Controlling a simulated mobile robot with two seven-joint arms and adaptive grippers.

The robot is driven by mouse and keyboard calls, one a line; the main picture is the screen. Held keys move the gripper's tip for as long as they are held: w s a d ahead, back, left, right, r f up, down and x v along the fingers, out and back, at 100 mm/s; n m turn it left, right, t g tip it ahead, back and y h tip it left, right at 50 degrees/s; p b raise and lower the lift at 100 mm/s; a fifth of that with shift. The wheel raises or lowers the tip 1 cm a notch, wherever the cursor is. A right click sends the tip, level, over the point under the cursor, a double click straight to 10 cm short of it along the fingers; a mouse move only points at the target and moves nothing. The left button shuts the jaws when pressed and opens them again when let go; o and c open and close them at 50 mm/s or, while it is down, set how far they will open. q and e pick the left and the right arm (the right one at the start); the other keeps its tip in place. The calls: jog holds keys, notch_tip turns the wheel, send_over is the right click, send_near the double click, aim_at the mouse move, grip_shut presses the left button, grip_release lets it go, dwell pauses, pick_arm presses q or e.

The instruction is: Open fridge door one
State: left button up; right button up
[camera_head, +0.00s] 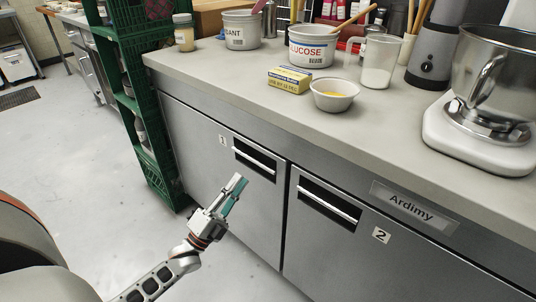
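Fridge door one (205,165) is a grey steel door under the counter, marked with a "1" label (222,140). It looks shut. Its handle (254,160) is a light bar across a dark recess near the top of the door. My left gripper (238,181) is in front of this door, a little below and left of the handle in the picture, and seems apart from it. Its fingers point up toward the door and lie nearly in line with each other, so their gap cannot be made out. It holds nothing visible. My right gripper is out of view.
Door two (345,255), with its own handle (328,205), is to the right. A green crate rack (137,100) stands left of door one. The counter (220,85) above holds tubs, a bowl (334,95), a butter pack (289,80) and a mixer (490,90). Floor at left is clear.

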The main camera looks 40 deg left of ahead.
aim_at(252, 158)
pick_arm(q)
jog(key=shift+a+x, duration=0.15)
jog(key=shift+x, duration=1.95)
jog(key=shift+a+x, duration=0.15)
jog(key=shift+x, duration=1.95)
jog(key=shift+r, duration=0.1)
jog(key=shift+s, duration=0.1)
grip_shut()
